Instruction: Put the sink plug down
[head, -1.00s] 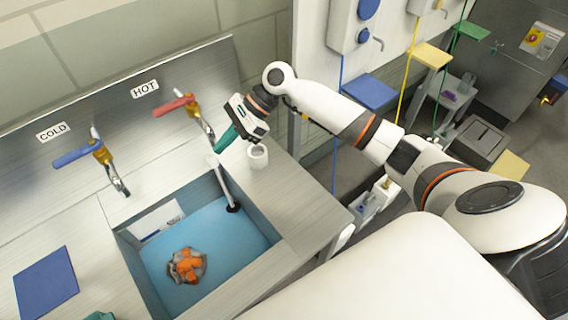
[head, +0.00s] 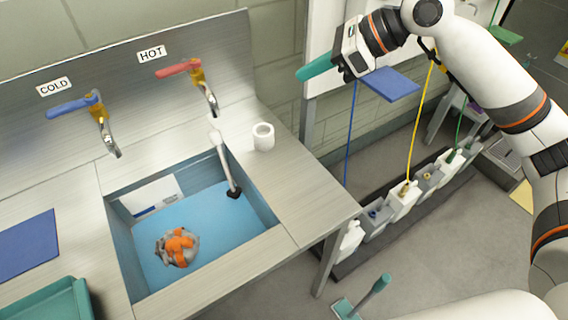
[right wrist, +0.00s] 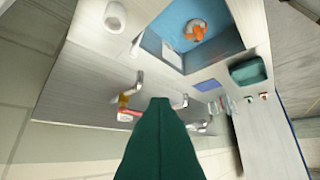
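The sink plug looks like the pale upright tube (head: 224,160) with a black foot, standing tilted in the blue-floored sink (head: 205,222). Its foot rests on the sink floor and its top reaches above the rim near the back right corner. My right gripper (head: 317,68) has teal fingers that look closed together with nothing between them. It is raised to the right of the sink and well clear of the tube. In the right wrist view the fingers (right wrist: 160,130) show as one teal wedge. My left gripper is not in view.
A white cup (head: 263,137) stands on the counter right of the sink. An orange and grey bundle (head: 177,248) lies in the sink. Blue (head: 75,107) and red (head: 180,68) tap handles are behind. A blue board (head: 388,84) is near my right gripper.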

